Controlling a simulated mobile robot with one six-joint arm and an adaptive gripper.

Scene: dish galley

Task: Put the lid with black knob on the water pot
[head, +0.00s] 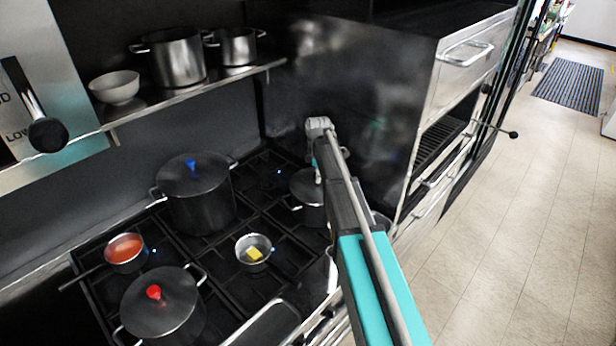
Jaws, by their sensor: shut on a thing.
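My gripper (318,172) points down at the right rear of the stove, partly hidden behind my own arm. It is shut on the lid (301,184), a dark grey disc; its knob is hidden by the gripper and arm. The lid is at the top of a steel pot (311,215) with side handles, on the right rear burner. I cannot tell whether the lid rests on the rim or hangs just above it. The inside of this pot is hidden, so water does not show.
A large pot with a blue-knobbed lid (194,174) and one with a red-knobbed lid (158,303) stand left. Small pans hold red soup (125,251) and a yellow piece (254,253). A shelf (190,92) bears pots and a bowl. A steel cabinet (350,75) stands close behind.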

